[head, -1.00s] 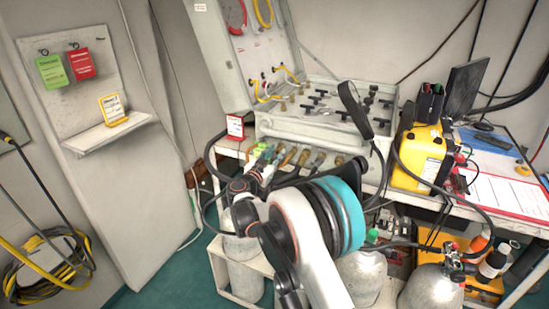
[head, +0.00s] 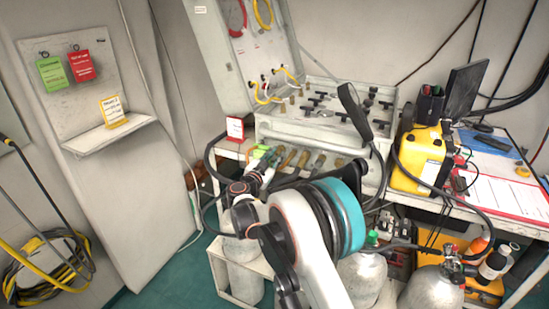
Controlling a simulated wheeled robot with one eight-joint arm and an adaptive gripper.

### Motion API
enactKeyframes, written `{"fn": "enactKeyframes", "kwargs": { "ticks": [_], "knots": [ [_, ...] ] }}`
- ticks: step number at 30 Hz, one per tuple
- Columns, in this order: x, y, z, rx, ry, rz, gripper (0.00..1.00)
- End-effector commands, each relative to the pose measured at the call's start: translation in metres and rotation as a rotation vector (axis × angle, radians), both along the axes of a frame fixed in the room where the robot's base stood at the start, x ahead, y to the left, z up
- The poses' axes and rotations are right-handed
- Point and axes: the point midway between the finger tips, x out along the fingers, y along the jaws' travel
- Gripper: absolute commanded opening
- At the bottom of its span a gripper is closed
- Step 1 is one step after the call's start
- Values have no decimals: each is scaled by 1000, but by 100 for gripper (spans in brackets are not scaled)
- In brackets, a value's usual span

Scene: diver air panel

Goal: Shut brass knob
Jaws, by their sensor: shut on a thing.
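A row of brass knobs (head: 303,159) sits along the front edge of the panel case (head: 318,128), low on the bench. My gripper (head: 262,161) is at the left end of this row, reaching in from the front. Its jaws are shut on a brass knob there, which my gripper and wrist mostly hide. Bright green pieces (head: 266,151) show right at the fingertips. The other brass knobs, to the right of my gripper, stand free. I cannot tell how far the held knob is turned.
A red-framed card (head: 235,129) stands just behind my gripper at the left. Black hoses loop beside my arm. Grey cylinders (head: 362,278) stand below the bench. A yellow case (head: 420,157) is on the bench to the right. Open floor lies at the left.

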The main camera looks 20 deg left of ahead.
Motion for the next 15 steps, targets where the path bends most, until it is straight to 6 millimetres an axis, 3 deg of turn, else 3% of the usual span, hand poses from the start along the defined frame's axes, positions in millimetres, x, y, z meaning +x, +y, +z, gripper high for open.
{"fn": "enactKeyframes", "kwargs": {
  "ticks": [15],
  "knots": [
    [0,0,0,481,-38,-1,0]
  ]
}}
